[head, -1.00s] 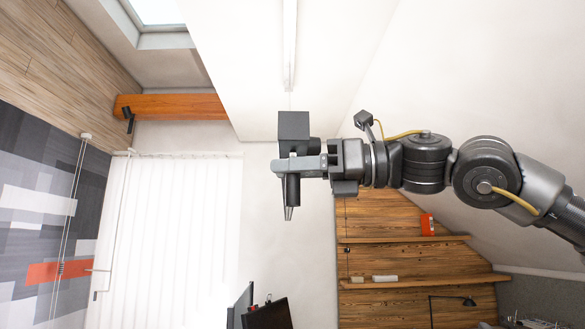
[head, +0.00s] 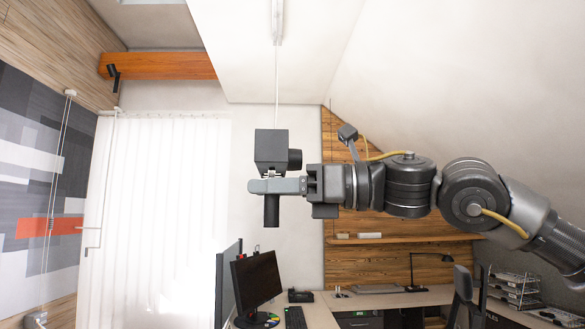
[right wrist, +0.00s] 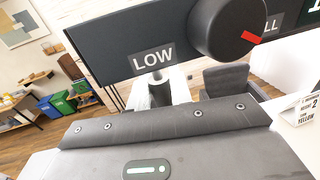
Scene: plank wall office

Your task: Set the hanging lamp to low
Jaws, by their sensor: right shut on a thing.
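A dark control box (head: 271,150) hangs on a thin white cord (head: 277,85) under a white ceiling strip (head: 277,22). In the right wrist view, the box front (right wrist: 105,45) carries a LOW label (right wrist: 152,58) at left of a round dark knob (right wrist: 228,27). A partly cut-off label ending in LL (right wrist: 271,24) is at right. The knob's red mark (right wrist: 251,37) points toward the lower right, on the LL side. My right gripper (head: 262,187) is shut on the dark stem (head: 271,211) below the box. My left gripper is out of view.
A monitor (head: 256,278) and desk stand below the gripper. A wooden shelf (head: 400,239) is on the wall behind my right arm. An orange beam (head: 165,66) crosses the upper left. White blinds (head: 160,190) stand at left. Air around the box looks clear.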

